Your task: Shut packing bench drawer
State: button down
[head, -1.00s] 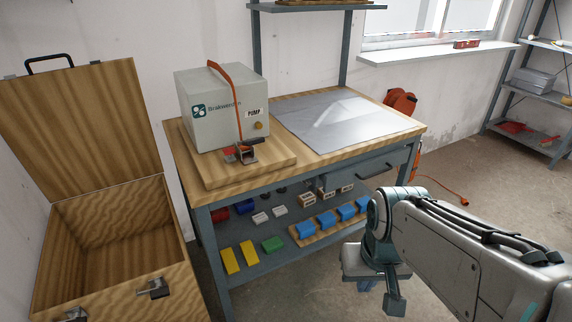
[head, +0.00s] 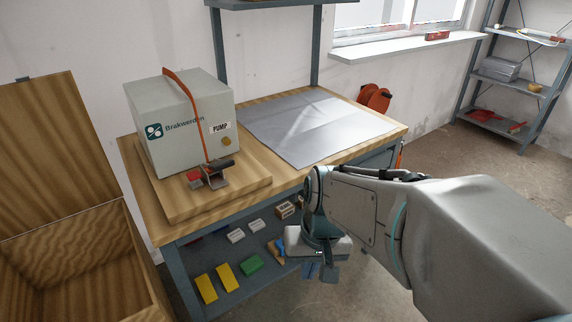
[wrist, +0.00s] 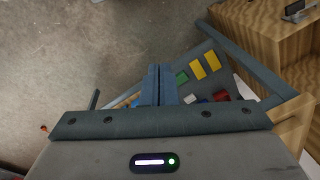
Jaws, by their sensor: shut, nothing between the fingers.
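The packing bench (head: 391,134) has a wooden top and a blue-grey frame. Its drawer is under the right part of the top in the head view. My arm now covers most of the drawer front, and I cannot tell how far it stands open. My gripper (head: 320,272) is low in front of the bench, beside the lower shelf in the picture. In the wrist view its two fingers (wrist: 158,70) are together with nothing between them. The drawer is not recognisable in the wrist view.
A grey pump box (head: 185,125) with an orange strap stands on a wooden board on the bench. Several coloured blocks lie on the lower shelf. An open wooden crate (head: 60,150) stands at the left.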

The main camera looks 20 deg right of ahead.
jog(key=w+f+m+t+y+b, duration=0.1)
jog(key=w+f+m+t+y, duration=0.1)
jog(key=w+f+m+y, duration=0.9)
jog(key=w+d+f+m+t+h, duration=0.2)
jog(key=w+d+m+t+h, duration=0.15)
jog(key=d+m+t, duration=0.5)
jog(key=w+d+f+m+t+h, duration=0.2)
jog(key=w+d+m+t+h, duration=0.3)
jog(key=d+m, duration=0.65)
jog(key=w+a+y+b, duration=0.2)
jog(key=w+a, duration=0.2)
jog(key=w, duration=0.8)
jog(key=shift+w+a+n+t, duration=0.15)
jog(key=shift+n+t, duration=0.15)
jog(key=shift+t, duration=0.05)
jog(key=shift+f, duration=0.1)
jog(key=shift+y, duration=0.25)
jog(key=x, duration=0.4)
jog(key=shift+w, duration=0.15)
jog(key=shift+r, duration=0.25)
